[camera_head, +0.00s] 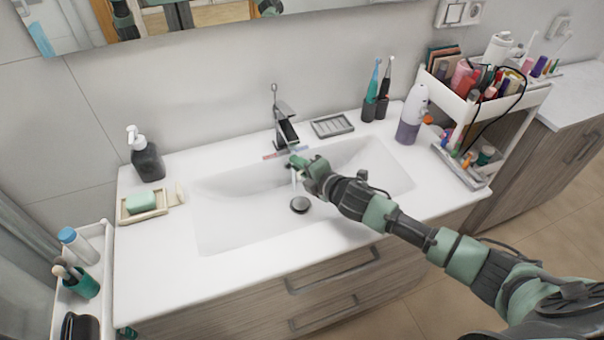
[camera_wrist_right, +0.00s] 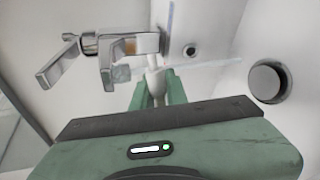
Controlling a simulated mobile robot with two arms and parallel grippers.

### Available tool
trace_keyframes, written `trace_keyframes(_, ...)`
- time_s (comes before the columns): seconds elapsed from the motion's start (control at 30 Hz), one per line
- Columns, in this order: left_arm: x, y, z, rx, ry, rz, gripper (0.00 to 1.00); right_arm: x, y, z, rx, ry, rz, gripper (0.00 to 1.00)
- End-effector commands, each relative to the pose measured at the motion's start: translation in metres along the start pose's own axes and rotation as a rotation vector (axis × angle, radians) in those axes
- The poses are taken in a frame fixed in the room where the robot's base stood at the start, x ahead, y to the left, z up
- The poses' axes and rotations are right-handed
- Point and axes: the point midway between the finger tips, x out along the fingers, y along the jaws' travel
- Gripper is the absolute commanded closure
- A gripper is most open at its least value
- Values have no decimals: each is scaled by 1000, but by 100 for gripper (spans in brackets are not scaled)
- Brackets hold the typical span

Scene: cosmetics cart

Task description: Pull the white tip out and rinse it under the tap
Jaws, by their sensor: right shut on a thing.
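My right gripper (camera_head: 297,166) is over the basin, just in front of and below the tap's spout. It is shut on a slim white tip (camera_head: 294,179). The right wrist view shows the white tip (camera_wrist_right: 154,80) upright between the two green fingers, close to the spout; I cannot tell whether they touch. The chrome tap (camera_head: 283,124) stands at the basin's back edge, and also shows in the wrist view (camera_wrist_right: 130,46). No clear water stream shows. A white device with a purple-grey lower part (camera_head: 411,116) stands on the counter at right. My left gripper is out of view.
The white basin (camera_head: 225,215) has a dark drain (camera_head: 300,204). A grey soap dish (camera_head: 332,125) and toothbrushes (camera_head: 376,90) stand behind it. A soap dispenser (camera_head: 146,158) and green soap (camera_head: 140,202) are at left. A full cart (camera_head: 520,103) stands at right.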

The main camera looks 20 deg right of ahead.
Motion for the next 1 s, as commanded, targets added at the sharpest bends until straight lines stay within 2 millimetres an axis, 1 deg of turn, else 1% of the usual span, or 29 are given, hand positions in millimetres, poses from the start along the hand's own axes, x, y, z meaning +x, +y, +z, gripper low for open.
trace_keyframes(0.03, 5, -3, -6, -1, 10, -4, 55, 6, -1, 2, -2, -1, 1, 100)
trace_keyframes(0.13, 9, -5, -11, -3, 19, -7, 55, 14, 0, 7, -2, -2, 1, 100)
trace_keyframes(0.27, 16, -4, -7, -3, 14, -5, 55, 26, 0, 12, -2, -1, 1, 100)
trace_keyframes(0.4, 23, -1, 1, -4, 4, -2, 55, 39, 2, 18, -2, -1, 2, 100)
trace_keyframes(0.6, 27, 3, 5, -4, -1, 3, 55, 56, 4, 26, -2, -2, 2, 100)
trace_keyframes(0.8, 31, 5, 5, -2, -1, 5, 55, 69, 5, 31, -1, -1, 0, 100)
trace_keyframes(1.0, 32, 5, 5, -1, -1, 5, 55, 74, 6, 34, -1, 0, 1, 100)
